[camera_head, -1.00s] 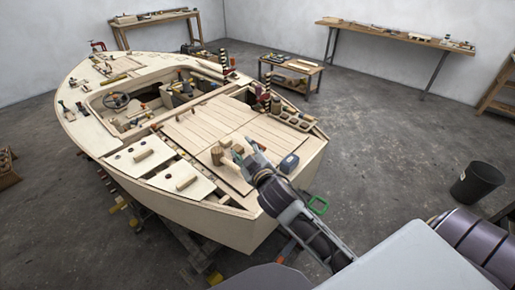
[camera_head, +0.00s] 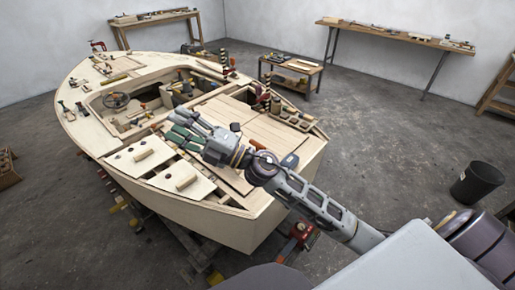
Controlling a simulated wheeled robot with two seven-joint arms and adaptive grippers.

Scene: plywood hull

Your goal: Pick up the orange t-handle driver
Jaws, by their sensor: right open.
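My right gripper (camera_head: 182,128) is open and empty over the boat's deck, near the edge between the cockpit and the plank deck. Its arm comes in from the lower right. I cannot single out the orange t-handle driver with certainty. A small orange piece (camera_head: 156,126) lies just left of the fingertips, too small to tell what it is. The gripper and forearm hide part of the deck. My left gripper is not in view.
The plywood boat hull (camera_head: 230,222) fills the middle, with loose panels, blocks and tools on it. A small wooden bench (camera_head: 291,68), a long wall table (camera_head: 395,33) and a black bucket (camera_head: 476,182) stand apart.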

